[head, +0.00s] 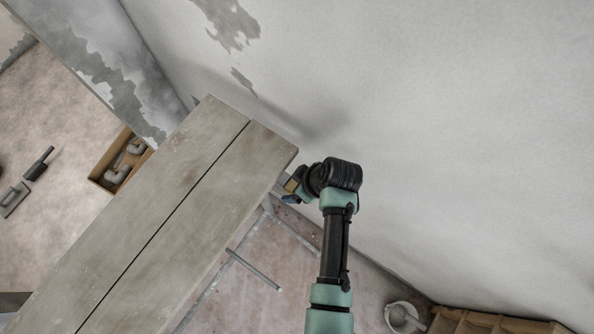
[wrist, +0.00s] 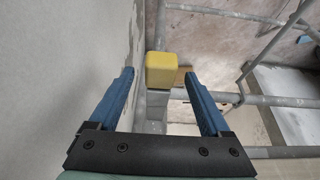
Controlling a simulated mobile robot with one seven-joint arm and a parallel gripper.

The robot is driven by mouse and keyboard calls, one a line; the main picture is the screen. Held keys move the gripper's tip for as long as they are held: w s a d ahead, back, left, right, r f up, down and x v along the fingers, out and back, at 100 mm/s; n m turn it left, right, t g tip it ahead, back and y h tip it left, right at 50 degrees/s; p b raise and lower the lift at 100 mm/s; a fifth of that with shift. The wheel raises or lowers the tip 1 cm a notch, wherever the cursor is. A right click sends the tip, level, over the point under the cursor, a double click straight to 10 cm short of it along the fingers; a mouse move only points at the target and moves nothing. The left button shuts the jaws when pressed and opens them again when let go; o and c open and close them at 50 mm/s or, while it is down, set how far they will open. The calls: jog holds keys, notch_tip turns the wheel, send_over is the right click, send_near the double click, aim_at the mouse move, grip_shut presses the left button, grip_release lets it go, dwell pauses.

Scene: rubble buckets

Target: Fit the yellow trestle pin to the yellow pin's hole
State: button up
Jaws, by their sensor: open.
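The yellow trestle pin (wrist: 160,70) shows as a yellow block with rounded edges in the wrist view. It lies between the blue fingertips of my gripper (wrist: 158,76), with gaps to both sides. My gripper is open. A grey metal post (wrist: 152,108) shows just below the yellow block; I cannot tell whether the block is seated in it. No hole is visible.
Grey trestle tubes (head: 254,270) stand below the planks, and also show at right in the wrist view (wrist: 270,100). The wall (head: 450,140) is close beside my gripper. A bucket (head: 402,316) and a wooden crate (head: 480,322) are at lower right. A box of pipe pieces (head: 103,172) is at left.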

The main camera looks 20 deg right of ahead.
jog(key=b+v, duration=0.1)
jog(key=v, duration=1.2)
dwell(0.4)
